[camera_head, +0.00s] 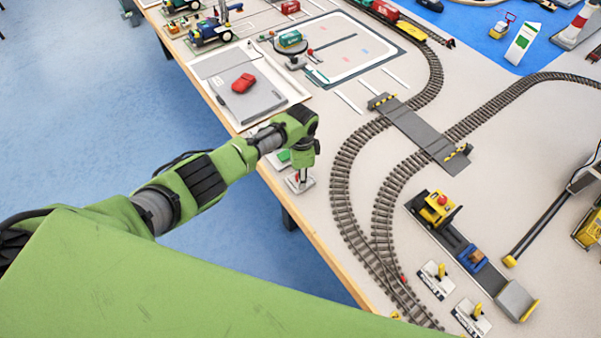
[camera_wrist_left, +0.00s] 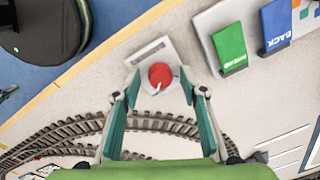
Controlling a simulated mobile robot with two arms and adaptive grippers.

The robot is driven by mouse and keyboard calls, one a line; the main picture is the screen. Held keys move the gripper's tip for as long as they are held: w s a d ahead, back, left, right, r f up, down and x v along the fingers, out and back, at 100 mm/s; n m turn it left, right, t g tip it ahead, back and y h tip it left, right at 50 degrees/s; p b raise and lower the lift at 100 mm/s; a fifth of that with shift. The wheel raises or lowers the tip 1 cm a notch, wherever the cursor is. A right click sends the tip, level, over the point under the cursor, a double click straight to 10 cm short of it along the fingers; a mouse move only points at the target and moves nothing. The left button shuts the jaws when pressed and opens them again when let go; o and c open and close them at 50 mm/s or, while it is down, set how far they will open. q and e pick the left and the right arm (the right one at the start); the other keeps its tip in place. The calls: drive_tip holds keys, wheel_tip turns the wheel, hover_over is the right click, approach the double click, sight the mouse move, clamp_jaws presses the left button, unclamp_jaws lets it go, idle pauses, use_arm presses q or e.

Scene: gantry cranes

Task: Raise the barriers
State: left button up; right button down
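Two short yellow-and-black striped barriers lie at the ends of a grey road crossing (camera_head: 418,128): one barrier (camera_head: 381,100) at its upper left, the other barrier (camera_head: 458,152) at its lower right. Both look low; their exact angle is hard to tell. My left gripper (camera_head: 301,172) points down over a small grey base plate (camera_head: 306,184) near the table's edge. In the left wrist view, its teal fingers (camera_wrist_left: 160,82) stand open on either side of a round red knob (camera_wrist_left: 160,72), with gaps on both sides. My right gripper is not in view.
Curved tracks (camera_head: 343,180) run right of my left gripper. A green paddle (camera_wrist_left: 229,46) and a blue paddle (camera_wrist_left: 275,25) stand beside the knob. A yellow loader (camera_head: 436,208) stands at right.

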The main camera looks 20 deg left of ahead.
use_arm(q)
drive_tip(key=c, duration=1.1)
drive_tip(key=shift+n, duration=0.3)
drive_tip(key=n, duration=0.3)
drive_tip(key=shift+p, duration=0.3)
drive_tip(key=n, duration=0.5)
drive_tip(key=shift+d, duration=0.1)
drive_tip(key=n, duration=0.4)
drive_tip(key=shift+n+g, duration=0.3)
drive_tip(key=shift+n, duration=0.1)
drive_tip(key=n, duration=0.4)
drive_tip(key=shift+w, duration=0.1)
drive_tip(key=shift+n, duration=0.3)
